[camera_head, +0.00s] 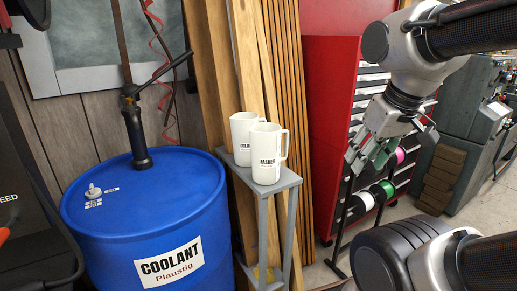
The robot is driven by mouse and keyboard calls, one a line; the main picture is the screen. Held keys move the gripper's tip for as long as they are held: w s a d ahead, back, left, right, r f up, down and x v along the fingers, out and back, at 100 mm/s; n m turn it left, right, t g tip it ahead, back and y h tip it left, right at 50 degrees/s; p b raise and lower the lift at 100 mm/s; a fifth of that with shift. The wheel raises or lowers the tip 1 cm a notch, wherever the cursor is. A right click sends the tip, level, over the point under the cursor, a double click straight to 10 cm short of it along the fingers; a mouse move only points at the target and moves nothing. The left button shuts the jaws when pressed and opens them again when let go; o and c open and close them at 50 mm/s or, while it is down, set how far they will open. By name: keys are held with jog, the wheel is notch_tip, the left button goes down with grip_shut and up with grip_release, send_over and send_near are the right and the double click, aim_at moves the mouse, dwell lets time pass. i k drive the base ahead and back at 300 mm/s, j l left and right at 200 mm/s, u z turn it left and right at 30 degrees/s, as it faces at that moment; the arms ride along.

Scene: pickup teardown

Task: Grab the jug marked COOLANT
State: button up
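Two white jugs stand upright on a narrow grey stand (285,180). The rear left jug (241,128) has a label whose visible part reads like "OOLANT"; its right side is partly hidden by the front jug. The front right jug (266,158) is marked "WASHER" and has its handle on the right. My gripper (368,160) hangs to the right of both jugs, apart from them, in front of the red cabinet. Its fingers look spread, with nothing between them.
A large blue barrel (140,205), also labelled COOLANT, stands left of the stand with a pump on its lid. Wooden planks (212,70) lean behind the jugs. A red tool cabinet (325,110) and a rack with coloured spools (362,202) are at the right.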

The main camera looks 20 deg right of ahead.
aim_at(240, 122)
jog(key=i+j, duration=0.1)
jog(key=i, duration=0.15)
jog(key=i+l+u, duration=0.15)
jog(key=i+l, duration=0.25)
jog(key=i, duration=0.2)
